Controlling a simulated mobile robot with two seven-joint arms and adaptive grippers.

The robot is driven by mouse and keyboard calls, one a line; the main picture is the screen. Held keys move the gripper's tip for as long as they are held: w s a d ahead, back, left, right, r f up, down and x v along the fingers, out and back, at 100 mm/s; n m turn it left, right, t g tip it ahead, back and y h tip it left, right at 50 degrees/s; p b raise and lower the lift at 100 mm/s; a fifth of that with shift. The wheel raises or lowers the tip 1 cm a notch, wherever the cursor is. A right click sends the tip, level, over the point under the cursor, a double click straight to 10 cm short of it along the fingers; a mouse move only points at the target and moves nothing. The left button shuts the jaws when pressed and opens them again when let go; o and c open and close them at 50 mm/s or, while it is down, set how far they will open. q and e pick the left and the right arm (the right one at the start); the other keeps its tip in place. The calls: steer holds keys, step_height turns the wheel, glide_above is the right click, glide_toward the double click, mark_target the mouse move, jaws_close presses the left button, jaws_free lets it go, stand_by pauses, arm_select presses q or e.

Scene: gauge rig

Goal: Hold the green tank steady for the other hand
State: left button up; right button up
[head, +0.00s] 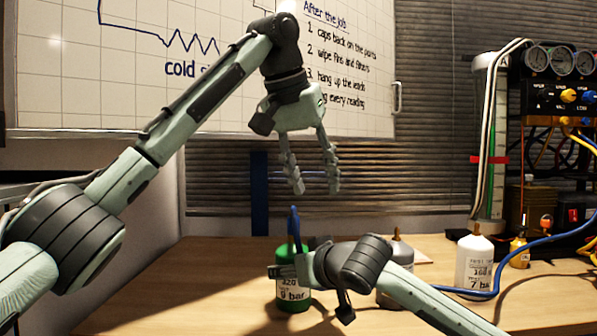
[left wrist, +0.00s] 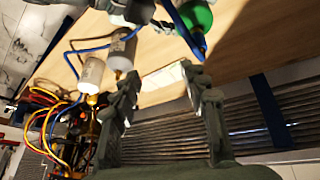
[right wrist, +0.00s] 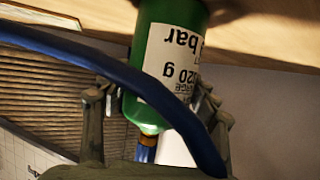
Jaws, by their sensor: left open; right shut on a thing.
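The left wrist view shows the tank (left wrist: 197,17) beyond the open fingers (left wrist: 160,82). My right forearm hides part of the tank's right side.
A grey tank (head: 397,250) stands partly behind my right arm. A blue hose (head: 545,250) runs to the gauge rig (head: 560,95). The table's left (head: 200,270) is clear.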

mark_target(294, 212)
arm_select(q)
steer(key=w+a+f+n+y, duration=0.1)
steer(key=w+f+n, duration=0.1)
steer(key=f, duration=0.1)
steer(key=w+a+f+n+y, duration=0.1)
steer(key=w+f+n, duration=0.1)
steer(key=f, duration=0.1)
steer(key=w+a+f+n+y, duration=0.1)
steer(key=w+f+n+y, duration=0.1)
steer(key=f+n, duration=0.1)
steer(key=shift+w+a+f, duration=0.1)
steer(key=shift+a, duration=0.1)
stand_by(0.4)
jaws_close()
stand_by(0.5)
